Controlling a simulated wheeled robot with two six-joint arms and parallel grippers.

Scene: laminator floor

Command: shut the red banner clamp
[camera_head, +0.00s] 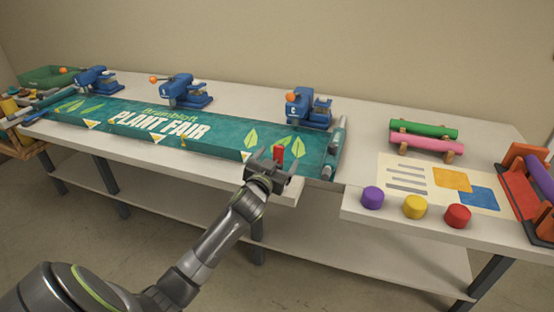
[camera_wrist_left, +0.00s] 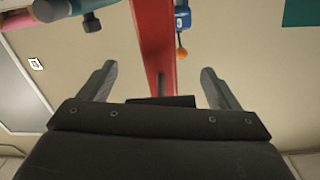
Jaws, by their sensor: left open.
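The red banner clamp (camera_head: 279,152) shows in the head view as a small red upright piece at the front edge of the green banner (camera_head: 190,145), near its right end. Most of the clamp is hidden behind my left gripper (camera_head: 268,168). That gripper is open at the table's front edge, right by the red piece. In the left wrist view a long red bar (camera_wrist_left: 155,40) runs down between the spread fingers of my left gripper (camera_wrist_left: 158,72). I cannot tell whether either finger touches it. My right gripper is not in view.
Several blue clamps (camera_head: 308,110) with orange knobs stand along the banner's back edge. Right of it are green and pink rolls (camera_head: 425,130), a printed sheet (camera_head: 408,172), and purple, yellow and red pots (camera_head: 457,216). A red-and-black rack (camera_head: 522,195) stands far right.

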